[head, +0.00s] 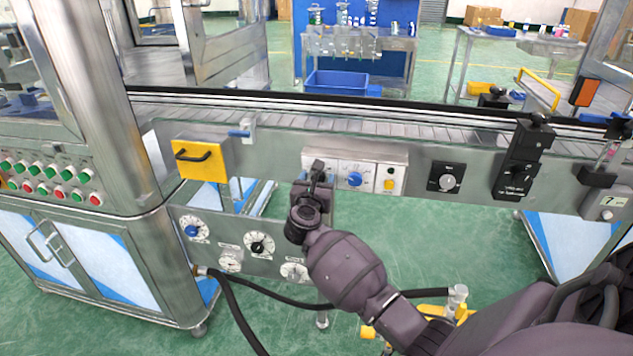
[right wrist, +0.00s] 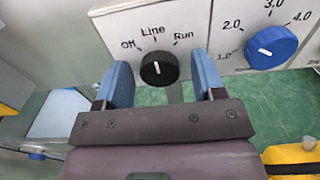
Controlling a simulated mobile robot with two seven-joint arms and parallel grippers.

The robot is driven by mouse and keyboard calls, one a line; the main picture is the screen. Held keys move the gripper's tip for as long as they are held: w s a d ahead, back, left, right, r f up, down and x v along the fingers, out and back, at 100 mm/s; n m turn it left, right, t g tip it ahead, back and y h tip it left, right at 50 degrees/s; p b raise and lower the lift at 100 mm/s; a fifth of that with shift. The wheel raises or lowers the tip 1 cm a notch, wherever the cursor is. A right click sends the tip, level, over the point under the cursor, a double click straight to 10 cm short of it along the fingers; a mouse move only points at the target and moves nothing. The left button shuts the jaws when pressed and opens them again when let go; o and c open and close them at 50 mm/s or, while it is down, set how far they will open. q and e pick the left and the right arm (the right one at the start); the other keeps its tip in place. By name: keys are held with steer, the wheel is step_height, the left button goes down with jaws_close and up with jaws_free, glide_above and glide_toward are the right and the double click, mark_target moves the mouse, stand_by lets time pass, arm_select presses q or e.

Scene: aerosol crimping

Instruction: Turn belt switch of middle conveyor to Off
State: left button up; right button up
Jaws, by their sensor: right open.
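The belt switch is a black round knob (right wrist: 159,68) with a white pointer mark, under the printed labels Off, Line and Run in the right wrist view. Its mark looks roughly upright, towards Line. My right gripper (right wrist: 162,82) is open, with one blue finger to each side of the knob and a visible gap to both. In the head view my right gripper (head: 317,178) is at the left end of the light control panel (head: 372,165) on the conveyor's side and hides the knob. My left gripper is not in view.
A blue dial (right wrist: 270,47) with numbers sits just right of the switch; it also shows in the head view (head: 355,179). A yellow button (head: 389,184) is further right. A yellow box with a handle (head: 201,160) is at left, and a gauge panel (head: 240,243) hangs below.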

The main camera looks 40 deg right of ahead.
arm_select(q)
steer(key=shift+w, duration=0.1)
arm_select(e)
steer(key=shift+c, duration=1)
steer(key=c, duration=0.7)
arm_select(q)
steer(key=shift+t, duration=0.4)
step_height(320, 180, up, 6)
steer(key=p, duration=0.6)
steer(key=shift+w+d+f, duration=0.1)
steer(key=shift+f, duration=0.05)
arm_select(e)
steer(key=n, duration=0.9)
steer(key=shift+n, duration=0.4)
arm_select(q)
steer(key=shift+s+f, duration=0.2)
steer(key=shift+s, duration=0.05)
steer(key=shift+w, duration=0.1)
